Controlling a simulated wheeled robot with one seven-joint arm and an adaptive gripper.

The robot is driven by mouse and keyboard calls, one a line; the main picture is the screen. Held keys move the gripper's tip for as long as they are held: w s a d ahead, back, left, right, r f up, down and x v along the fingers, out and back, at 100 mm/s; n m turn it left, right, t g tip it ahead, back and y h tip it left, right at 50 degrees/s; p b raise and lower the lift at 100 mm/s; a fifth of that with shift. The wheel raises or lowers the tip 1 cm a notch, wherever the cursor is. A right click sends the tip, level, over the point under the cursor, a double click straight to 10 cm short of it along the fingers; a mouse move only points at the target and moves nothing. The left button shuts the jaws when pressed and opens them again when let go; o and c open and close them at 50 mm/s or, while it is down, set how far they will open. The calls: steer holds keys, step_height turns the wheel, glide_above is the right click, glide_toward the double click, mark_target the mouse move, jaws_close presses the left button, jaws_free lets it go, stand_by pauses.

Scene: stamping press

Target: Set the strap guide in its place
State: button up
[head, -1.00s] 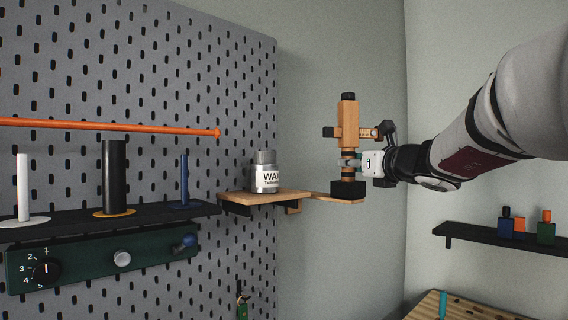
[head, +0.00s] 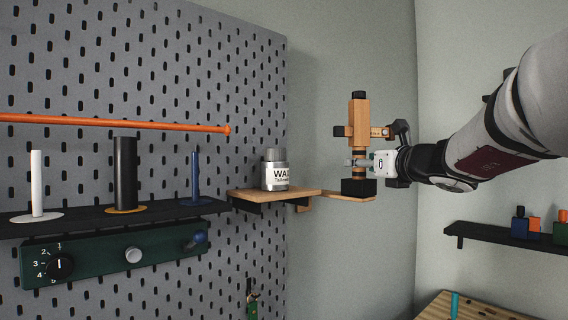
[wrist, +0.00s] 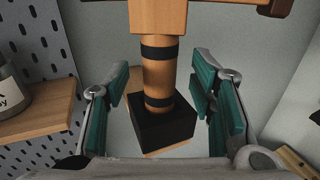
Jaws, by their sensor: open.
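A wooden post with black bands (head: 358,110) stands upright on a black block foot (head: 358,187), with a short crossbar at mid height. It may be the strap guide; the frames do not make this certain. The foot is over a thin wooden plate (head: 335,196) beside the shelf and appears to rest on it. My gripper (head: 357,163) is at the lower part of the post, just above the foot. In the wrist view, its teal-padded fingers (wrist: 160,85) stand open on either side of the banded post (wrist: 158,78), with gaps visible.
A wooden shelf (head: 305,191) bears a wax tin (head: 276,170) just left of the post. A black shelf (head: 80,215) with several upright pegs, a green control panel (head: 115,256) and an orange rod (head: 110,122) are on the pegboard. Another black shelf (head: 480,234) is at right.

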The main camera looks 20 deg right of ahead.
steer(key=s, duration=1.2)
steer(key=shift+a, duration=0.2)
steer(key=shift+w, duration=0.1)
steer(key=s+a+f+n+g+y, duration=0.3)
steer(key=s+a+f+n+g, duration=0.1)
steer(key=a+f+n, duration=0.55)
steer(key=s+a+f+n+g+y, duration=0.2)
steer(key=s+a+f+n+g, duration=0.15)
steer(key=a+f+n, duration=0.6)
steer(key=s+a+f+n+g+h, duration=0.1)
steer(key=s+f+n, duration=0.3)
steer(key=n, duration=0.4)
steer(key=s+a+f+n+g+h, duration=0.1)
steer(key=s+f+n+g+h, duration=0.2)
steer(key=s+n, duration=0.3)
steer(key=f+n+g, duration=0.1)
steer(key=n, duration=0.2)
steer(key=shift+s+a+f, duration=0.15)
steer(key=shift+s+a, duration=0.05)
steer(key=shift+s, duration=0.15)
